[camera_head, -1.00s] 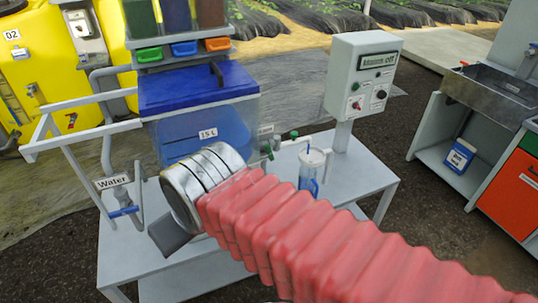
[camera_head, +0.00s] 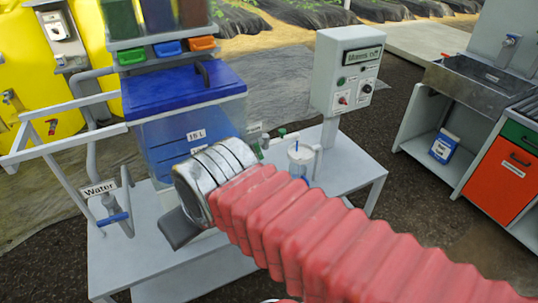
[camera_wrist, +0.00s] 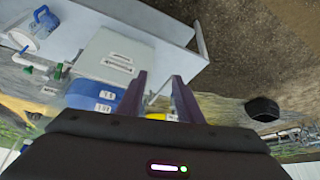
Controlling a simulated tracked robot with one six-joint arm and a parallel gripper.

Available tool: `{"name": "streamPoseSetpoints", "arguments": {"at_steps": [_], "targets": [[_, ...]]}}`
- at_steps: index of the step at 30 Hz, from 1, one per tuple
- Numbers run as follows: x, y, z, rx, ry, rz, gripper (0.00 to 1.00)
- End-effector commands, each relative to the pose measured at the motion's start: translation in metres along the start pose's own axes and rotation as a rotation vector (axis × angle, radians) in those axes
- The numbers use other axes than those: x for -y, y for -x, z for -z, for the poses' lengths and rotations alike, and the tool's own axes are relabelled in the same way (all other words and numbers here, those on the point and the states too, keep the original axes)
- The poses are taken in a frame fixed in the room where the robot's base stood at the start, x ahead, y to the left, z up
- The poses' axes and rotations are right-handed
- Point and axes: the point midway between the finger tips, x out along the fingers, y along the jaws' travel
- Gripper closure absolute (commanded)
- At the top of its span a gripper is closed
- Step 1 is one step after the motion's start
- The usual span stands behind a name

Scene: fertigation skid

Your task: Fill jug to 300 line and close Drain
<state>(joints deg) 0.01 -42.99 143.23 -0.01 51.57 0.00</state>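The jug (camera_head: 300,155) is a clear vessel with blue markings, standing on the skid's grey table below a pipe outlet. Pipework with green valve parts (camera_head: 281,132) runs between the blue tank and the jug. A small label there is too small to read, so I cannot tell which valve is Drain. The jug's level and 300 line are not readable. My gripper (camera_wrist: 160,95) has its two dark fingers apart with nothing between them, away from the jug.
The blue-lidded 15 L tank (camera_head: 190,95) stands behind my arm. A control box (camera_head: 347,75) on a post stands at the table's right. A Water pipe with a blue handle (camera_head: 115,218) is at left. A sink (camera_head: 480,85) stands at far right.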

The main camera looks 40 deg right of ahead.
Motion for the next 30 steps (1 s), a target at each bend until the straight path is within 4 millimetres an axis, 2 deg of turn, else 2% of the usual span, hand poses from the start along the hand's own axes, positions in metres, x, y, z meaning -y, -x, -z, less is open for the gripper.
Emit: {"name": "streamPoseSetpoints", "arguments": {"at_steps": [11,17,23,30], "targets": [[0.000,0.000,0.000,0.000,0.000,0.000,0.67],[-0.010,-0.009,0.010,-0.017,-0.004,-0.023,0.67],[-0.046,-0.037,0.041,-0.081,-0.008,-0.102,0.67],[-0.105,-0.080,0.079,-0.182,0.021,-0.209,0.67]]}}
